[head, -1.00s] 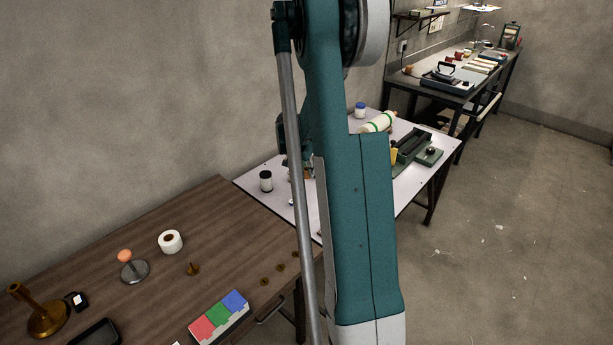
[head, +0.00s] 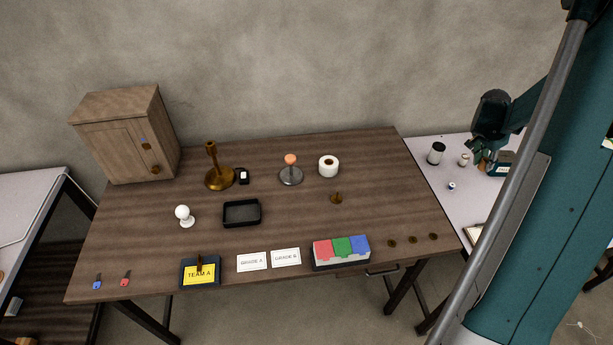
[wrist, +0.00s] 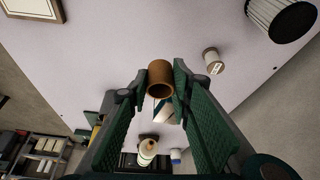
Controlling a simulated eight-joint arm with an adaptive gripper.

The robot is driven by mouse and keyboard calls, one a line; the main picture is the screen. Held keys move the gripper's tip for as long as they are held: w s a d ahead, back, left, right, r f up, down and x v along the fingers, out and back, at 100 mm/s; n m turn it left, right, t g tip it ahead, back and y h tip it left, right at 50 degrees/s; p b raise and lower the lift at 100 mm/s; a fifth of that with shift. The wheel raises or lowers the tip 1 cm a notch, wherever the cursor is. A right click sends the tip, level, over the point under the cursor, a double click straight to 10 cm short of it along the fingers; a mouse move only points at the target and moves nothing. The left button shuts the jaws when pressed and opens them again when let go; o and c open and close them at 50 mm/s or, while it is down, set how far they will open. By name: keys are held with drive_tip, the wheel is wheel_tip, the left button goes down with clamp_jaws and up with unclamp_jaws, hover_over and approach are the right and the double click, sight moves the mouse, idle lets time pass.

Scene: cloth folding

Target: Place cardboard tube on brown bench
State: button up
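The cardboard tube (wrist: 160,80) is a short hollow brown cylinder between my fingertips in the wrist view. My gripper (wrist: 157,90) appears shut on it, a pad against each side. The brown bench (head: 300,214) is a dark wood-topped table in the middle of the head view, left of my gripper. I cannot tell whether the tube touches the white table.
The bench bears a cabinet (head: 120,140), brass stand (head: 219,179), black tray (head: 242,213), white roll (head: 329,167) and coloured boxes (head: 341,252). Its right end has bare wood.

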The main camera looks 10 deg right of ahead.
drive_tip(key=w+a+r+n, duration=0.1)
drive_tip(key=w+a+r, duration=0.15)
drive_tip(key=a, duration=1.15)
drive_tip(key=w+a+r+n+t, duration=0.1)
drive_tip(key=w+a, duration=0.3)
drive_tip(key=a, duration=0.9)
drive_tip(key=w+a+r+n, duration=0.1)
drive_tip(key=w+a, duration=0.2)
drive_tip(key=a, duration=1.1)
drive_tip(key=s+a+r+n, duration=0.1)
drive_tip(key=s+a, duration=0.3)
drive_tip(key=a, duration=0.8)
drive_tip(key=s+a+r+n+t+y+p, duration=0.1)
drive_tip(key=s+a, duration=0.4)
drive_tip(key=a, duration=0.7)
drive_tip(key=s+a+r+n, duration=0.1)
drive_tip(key=s+a, duration=0.4)
drive_tip(key=a, duration=0.7)
drive_tip(key=shift+r+n, duration=0.35)
drive_tip(key=shift+n, duration=0.15)
drive_tip(key=shift+f+b, duration=0.6)
drive_tip(key=shift+f, duration=2.5)
drive_tip(key=shift+f, duration=0.1)
